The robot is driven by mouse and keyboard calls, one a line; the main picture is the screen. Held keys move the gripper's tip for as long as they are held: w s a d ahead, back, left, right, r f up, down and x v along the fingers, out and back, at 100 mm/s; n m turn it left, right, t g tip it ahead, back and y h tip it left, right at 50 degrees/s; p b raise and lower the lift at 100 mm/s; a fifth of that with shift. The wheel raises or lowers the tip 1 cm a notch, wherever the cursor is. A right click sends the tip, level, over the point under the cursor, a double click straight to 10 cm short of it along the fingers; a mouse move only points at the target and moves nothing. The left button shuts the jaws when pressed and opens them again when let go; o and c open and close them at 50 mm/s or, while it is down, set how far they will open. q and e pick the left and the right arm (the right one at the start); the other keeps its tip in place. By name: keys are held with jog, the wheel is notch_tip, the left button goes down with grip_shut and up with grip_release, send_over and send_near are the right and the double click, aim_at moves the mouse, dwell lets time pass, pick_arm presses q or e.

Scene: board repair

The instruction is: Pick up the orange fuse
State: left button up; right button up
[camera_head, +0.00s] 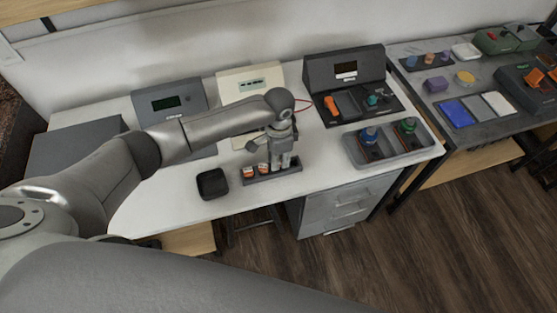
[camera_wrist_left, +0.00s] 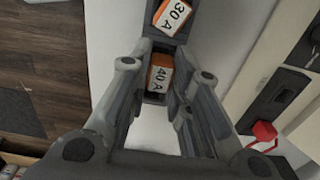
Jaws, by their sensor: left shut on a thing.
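My left gripper (camera_head: 279,166) reaches down over the small dark tray (camera_head: 290,169) near the front edge of the white bench. In the left wrist view its two fingers (camera_wrist_left: 160,82) are closed around an orange fuse with a white "40 A" label (camera_wrist_left: 160,74). The fuse is low between the fingertips, at the tray; I cannot tell whether it is lifted. A second orange fuse, labelled "30 A" (camera_wrist_left: 172,16), lies tilted in the tray just beyond. My right gripper is not in view.
A black box (camera_head: 212,183) stands left of the tray. Grey and cream instruments (camera_head: 168,103) stand behind. A grey bin (camera_head: 402,160) with blue and green items and a black station (camera_head: 343,68) are to the right. A second table (camera_head: 481,128) adjoins at right.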

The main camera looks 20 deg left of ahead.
pick_arm(q)
jog(key=s+d+r+b, duration=0.1)
jog(key=s+d+r, duration=0.2)
jog(key=s+r, duration=0.8)
jog(key=s, duration=0.2)
jog(key=shift+s+r, duration=0.2)
jog(key=shift+s, duration=0.2)
jog(key=shift+w, duration=0.1)
